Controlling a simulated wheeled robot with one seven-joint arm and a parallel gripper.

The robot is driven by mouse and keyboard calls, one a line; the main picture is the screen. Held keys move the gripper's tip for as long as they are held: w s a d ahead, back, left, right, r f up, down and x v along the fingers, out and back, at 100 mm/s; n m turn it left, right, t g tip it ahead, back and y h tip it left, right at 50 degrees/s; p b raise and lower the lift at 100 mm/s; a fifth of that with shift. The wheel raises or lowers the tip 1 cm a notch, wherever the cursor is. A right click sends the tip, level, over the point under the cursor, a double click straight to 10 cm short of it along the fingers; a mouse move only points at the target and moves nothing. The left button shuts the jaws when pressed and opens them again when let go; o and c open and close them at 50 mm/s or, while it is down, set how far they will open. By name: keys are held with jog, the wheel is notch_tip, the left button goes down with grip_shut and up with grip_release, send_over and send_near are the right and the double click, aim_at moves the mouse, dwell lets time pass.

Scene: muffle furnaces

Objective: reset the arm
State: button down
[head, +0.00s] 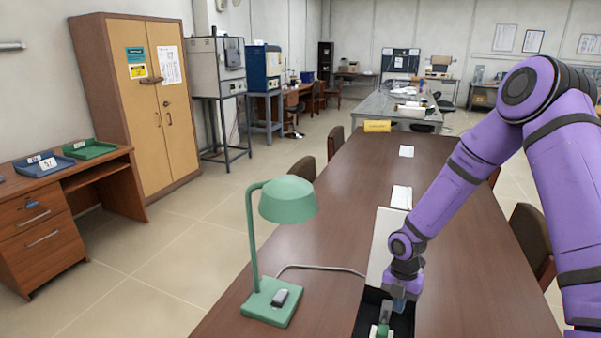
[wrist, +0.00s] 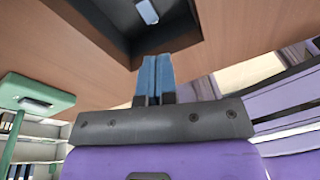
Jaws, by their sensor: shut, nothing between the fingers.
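My purple arm reaches in from the right over the long brown table. My gripper (head: 399,302) points down at the black open box (head: 405,325) on the table's near part. In the wrist view its two blue fingers (wrist: 155,76) are pressed together, with nothing between them. The black box (wrist: 110,22) shows beyond the fingertips there, with a small light-coloured object (wrist: 147,11) inside it. In the head view a green and white object (head: 382,326) lies in the box, left of the gripper. The gripper partly hides the box.
A green desk lamp (head: 289,199) stands left of the box, its cable running across the brown table (head: 345,215). A white panel (head: 381,245) rises behind the box. White papers (head: 401,197) lie farther back. Chairs (head: 532,240) line the table's sides. The floor at left is clear.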

jog(key=s+d+r+m+t+h, duration=0.1)
jog(key=s+d+r+m+t, duration=0.15)
jog(key=r+m, duration=0.85)
jog(key=s+d+r+m+t+h, duration=0.1)
jog(key=s+d+r+m, duration=0.2)
jog(key=r, duration=1.6)
jog(key=s+a+r+m+t+y, duration=0.1)
jog(key=s+r+m+t, duration=0.1)
jog(key=s+r+m, duration=0.4)
jog(key=s+a+r+m+t, duration=0.1)
jog(key=s+r+m, duration=0.6)
jog(key=s, duration=0.7)
jog(key=shift+s+a+r+m+t+y, duration=0.15)
jog(key=shift+s+r+m+t+y, duration=0.2)
jog(key=shift+m+t, duration=0.35)
jog(key=shift+w+f, duration=0.15)
